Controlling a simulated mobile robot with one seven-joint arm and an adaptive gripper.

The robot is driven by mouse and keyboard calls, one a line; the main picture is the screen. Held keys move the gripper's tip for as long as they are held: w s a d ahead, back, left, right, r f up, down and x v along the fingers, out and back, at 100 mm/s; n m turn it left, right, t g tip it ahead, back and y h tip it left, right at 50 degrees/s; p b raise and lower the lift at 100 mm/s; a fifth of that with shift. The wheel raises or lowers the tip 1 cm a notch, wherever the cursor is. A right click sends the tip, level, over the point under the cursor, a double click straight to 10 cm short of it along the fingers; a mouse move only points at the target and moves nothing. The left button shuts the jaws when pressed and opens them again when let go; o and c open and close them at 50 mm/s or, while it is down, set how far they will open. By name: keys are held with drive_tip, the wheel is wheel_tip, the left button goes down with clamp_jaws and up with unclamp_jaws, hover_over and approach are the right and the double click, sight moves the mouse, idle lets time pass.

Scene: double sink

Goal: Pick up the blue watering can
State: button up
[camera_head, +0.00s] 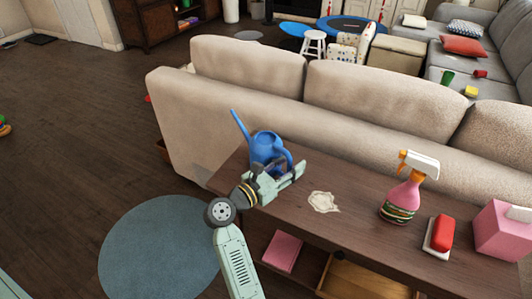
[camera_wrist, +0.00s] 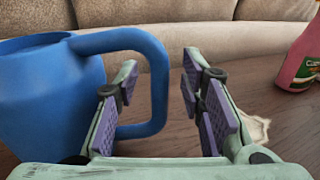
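The blue watering can (camera_head: 264,144) stands upright on the left end of the wooden console table (camera_head: 350,215), with its spout pointing up and left. In the wrist view its body (camera_wrist: 45,95) fills the left side, and its looped handle (camera_wrist: 158,85) reaches right. My gripper (camera_head: 284,174) is open at the can's near side, covering part of its lower body in the head view. In the wrist view, the upright part of the handle appears between the purple-padded fingers, with a visible gap to the right finger. The left finger overlaps the loop's opening; contact with it is unclear.
A white patch (camera_head: 324,202) lies right of my gripper. Further right are a pink spray bottle (camera_head: 402,197), a red item (camera_head: 442,232) on a white base, and a pink tissue box (camera_head: 497,232). A beige sofa (camera_head: 330,110) stands close behind the table.

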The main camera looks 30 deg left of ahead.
drive_tip(key=shift+c, duration=0.3)
clamp_jaws()
drive_tip(key=shift+r, duration=0.1)
idle(0.5)
